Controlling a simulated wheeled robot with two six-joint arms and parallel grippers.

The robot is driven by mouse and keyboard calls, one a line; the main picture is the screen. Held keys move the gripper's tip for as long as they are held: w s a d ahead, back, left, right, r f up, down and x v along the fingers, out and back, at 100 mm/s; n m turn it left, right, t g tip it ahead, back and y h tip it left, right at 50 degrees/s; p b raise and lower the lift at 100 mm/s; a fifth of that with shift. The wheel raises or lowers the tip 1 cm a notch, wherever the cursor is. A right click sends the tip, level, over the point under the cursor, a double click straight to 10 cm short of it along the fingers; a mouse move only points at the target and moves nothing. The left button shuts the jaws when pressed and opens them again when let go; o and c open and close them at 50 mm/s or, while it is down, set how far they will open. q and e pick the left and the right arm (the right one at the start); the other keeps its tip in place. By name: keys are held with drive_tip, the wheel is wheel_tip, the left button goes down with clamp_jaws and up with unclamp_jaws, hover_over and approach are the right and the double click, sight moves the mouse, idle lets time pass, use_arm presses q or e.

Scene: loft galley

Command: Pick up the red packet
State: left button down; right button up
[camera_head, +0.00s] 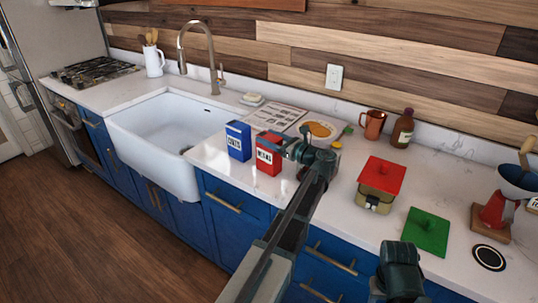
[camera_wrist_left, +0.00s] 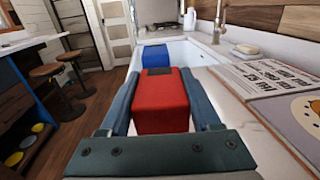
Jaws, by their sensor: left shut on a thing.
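The red packet (camera_head: 268,155) stands upright near the front edge of the counter, just right of the blue packet (camera_head: 238,140). My left gripper (camera_head: 285,149) reaches it from the right and is shut on it. In the left wrist view the red packet (camera_wrist_left: 160,105) sits between the two fingers, with a dark patch on its top. I cannot tell whether its base touches the counter. The blue packet (camera_wrist_left: 156,54) shows beyond it. What looks like my right gripper (camera_head: 400,272) is at the bottom right, away from the packets; its fingers are not clear.
The white sink (camera_head: 160,135) lies left of the packets. A printed sheet (camera_head: 275,115) and a round-pictured board (camera_head: 318,131) lie behind. A red-lidded box (camera_head: 381,176), a green square (camera_head: 425,232), a copper mug (camera_head: 374,124) and a brown bottle (camera_head: 402,128) stand to the right.

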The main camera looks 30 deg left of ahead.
use_arm(q)
drive_tip(key=shift+r, duration=0.15)
drive_tip(key=shift+r+p, duration=0.6)
drive_tip(key=shift+p, duration=0.2)
wheel_tip(320, 180, up, 3)
drive_tip(key=p, duration=0.2)
drive_tip(key=shift+p, duration=0.4)
drive_tip(key=s+d, duration=1)
drive_tip(key=d, duration=0.2)
drive_tip(key=shift+s+r+p, duration=0.25)
drive_tip(key=shift+p, duration=0.05)
drive_tip(key=shift+d+r, duration=0.1)
